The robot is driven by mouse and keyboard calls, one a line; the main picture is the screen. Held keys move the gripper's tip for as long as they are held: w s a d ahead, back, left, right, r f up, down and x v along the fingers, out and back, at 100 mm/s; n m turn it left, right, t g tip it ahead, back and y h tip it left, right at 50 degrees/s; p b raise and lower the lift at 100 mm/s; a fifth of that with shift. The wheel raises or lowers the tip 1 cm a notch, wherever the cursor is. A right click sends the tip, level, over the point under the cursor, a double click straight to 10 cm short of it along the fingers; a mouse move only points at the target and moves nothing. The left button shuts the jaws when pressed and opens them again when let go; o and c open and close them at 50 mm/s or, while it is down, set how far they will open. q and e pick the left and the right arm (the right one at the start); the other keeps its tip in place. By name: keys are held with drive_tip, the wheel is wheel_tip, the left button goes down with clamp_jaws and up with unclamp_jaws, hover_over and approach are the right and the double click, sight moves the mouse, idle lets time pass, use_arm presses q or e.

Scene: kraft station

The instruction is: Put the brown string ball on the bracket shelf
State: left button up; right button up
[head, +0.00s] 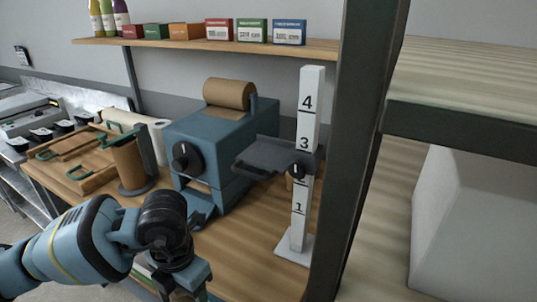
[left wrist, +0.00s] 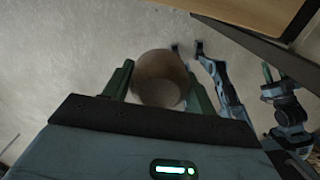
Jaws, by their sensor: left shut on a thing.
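The brown string ball (left wrist: 160,78) sits between the green fingers of my left gripper (left wrist: 160,90) in the left wrist view, and the gripper is shut on it. In the head view my left gripper (head: 190,284) is low, in front of the wooden bench, and the ball is hidden there. The dark grey bracket shelf (head: 262,155) sticks out left from a white numbered post, near mark 3. Its visible top is empty. It is above and to the right of my left gripper. My right gripper (left wrist: 268,82) appears small at the right of the left wrist view; its jaw state is unclear.
A blue dispenser (head: 205,140) with a brown roll stands left of the post (head: 299,215). A dark upright (head: 365,130) rises close to the post's right. A wall shelf (head: 170,43) with boxes and bottles runs above. Bench space in front of the post is clear.

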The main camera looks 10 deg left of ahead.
use_arm(q)
drive_tip(key=m, duration=0.8)
drive_tip(key=shift+w+a+r, duration=0.1)
drive_tip(key=shift+w, duration=0.05)
drive_tip(key=m, duration=0.3)
drive_tip(key=shift+m, duration=0.3)
drive_tip(key=m, duration=0.4)
drive_tip(key=shift+w+a+r+m, duration=0.1)
drive_tip(key=shift+w+m, duration=0.05)
drive_tip(key=shift+m, duration=0.25)
drive_tip(key=m, duration=0.3)
drive_tip(key=shift+w, duration=0.1)
drive_tip(key=m, duration=0.5)
drive_tip(key=shift+w+a, duration=0.1)
drive_tip(key=m, duration=0.7)
drive_tip(key=shift+w+r, duration=0.1)
drive_tip(key=shift+r, duration=0.05)
drive_tip(key=shift+a, duration=0.15)
